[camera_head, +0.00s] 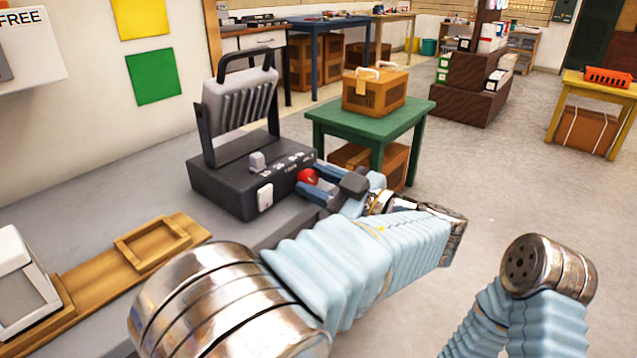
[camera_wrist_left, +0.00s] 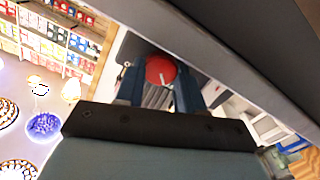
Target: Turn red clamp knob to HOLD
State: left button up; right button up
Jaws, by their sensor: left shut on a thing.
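The red clamp knob (camera_head: 307,176) sits on the right side of the front of a dark grey device (camera_head: 238,178) with a tilted ribbed plate and a black handle. My left gripper (camera_head: 310,184) is shut on the knob, with one blue finger on each side of it. In the left wrist view the round red knob (camera_wrist_left: 160,69) shows a short white mark on its face, between the two fingers (camera_wrist_left: 159,88). I cannot read a HOLD label. My right gripper is out of view; only part of my right arm shows at lower right.
The device stands on a grey bench (camera_head: 110,180) along the wall. A wooden board (camera_head: 125,258) lies left of it. A green table (camera_head: 375,122) with a wooden crate (camera_head: 376,92) stands behind my left gripper. The floor to the right is open.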

pick_arm(q)
jog(key=shift+f+m+b, duration=0.1)
jog(key=shift+m+b, duration=0.45)
jog(key=shift+m, duration=0.95)
jog(key=shift+w+m+b, duration=0.1)
jog(key=shift+m+b, duration=0.4)
jog(key=shift+m, duration=1.2)
jog(key=shift+d, duration=0.1)
jog(key=o, duration=0.8)
jog(key=shift+c, duration=0.2)
jog(key=v, duration=1.4)
